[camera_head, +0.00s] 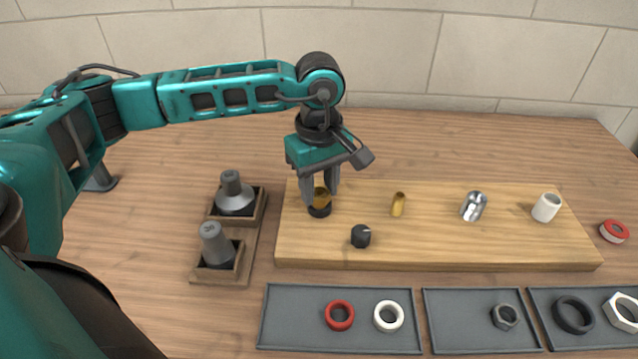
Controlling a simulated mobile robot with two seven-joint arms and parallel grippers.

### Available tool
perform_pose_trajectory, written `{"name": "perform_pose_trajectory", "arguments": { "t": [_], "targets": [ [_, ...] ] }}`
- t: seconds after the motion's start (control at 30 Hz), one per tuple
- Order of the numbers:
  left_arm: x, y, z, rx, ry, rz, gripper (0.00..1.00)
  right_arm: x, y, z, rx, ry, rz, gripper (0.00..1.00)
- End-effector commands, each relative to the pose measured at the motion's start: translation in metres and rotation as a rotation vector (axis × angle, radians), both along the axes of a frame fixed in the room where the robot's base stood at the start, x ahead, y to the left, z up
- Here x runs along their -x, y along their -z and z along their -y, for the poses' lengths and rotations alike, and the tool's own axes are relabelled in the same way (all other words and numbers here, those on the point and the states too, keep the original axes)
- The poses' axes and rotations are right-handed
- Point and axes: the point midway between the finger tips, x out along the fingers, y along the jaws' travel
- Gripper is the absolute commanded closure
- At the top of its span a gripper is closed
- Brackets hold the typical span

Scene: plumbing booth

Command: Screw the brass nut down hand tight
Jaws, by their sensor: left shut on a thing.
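My left gripper (320,194) points down over the left end of the wooden board and is shut on the brass nut (321,194). The nut shows as a gold-coloured piece between the two grey fingers, which hide part of it. It sits at the top of a short black fitting (319,211) on the board. I cannot tell how far the nut is threaded on. My right gripper is not in view.
The wooden board (440,252) also bears a black stub (361,236), a brass stub (398,205), a chrome stub (473,206) and a white stub (546,207). Grey trays with rings and nuts (270,325) lie in front. Two grey cones stand in a wooden holder (250,255) left.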

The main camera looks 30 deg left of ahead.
Motion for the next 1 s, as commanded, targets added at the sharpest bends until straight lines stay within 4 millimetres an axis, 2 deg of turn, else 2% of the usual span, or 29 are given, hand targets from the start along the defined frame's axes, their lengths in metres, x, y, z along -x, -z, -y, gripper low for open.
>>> {"name": "perform_pose_trajectory", "arguments": {
  "t": [0.1, 0.27, 1.0],
  "targets": [
    [0.000, 0.000, 0.000, 0.000, 0.000, 0.001, 0.93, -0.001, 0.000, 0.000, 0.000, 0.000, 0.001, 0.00],
    [0.000, 0.001, 0.000, 0.000, 0.027, 0.001, 0.93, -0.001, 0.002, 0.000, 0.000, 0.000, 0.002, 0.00],
    [0.000, 0.002, 0.000, 0.000, 0.399, 0.002, 0.93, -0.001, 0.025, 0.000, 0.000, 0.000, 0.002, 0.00]
  ]
}}
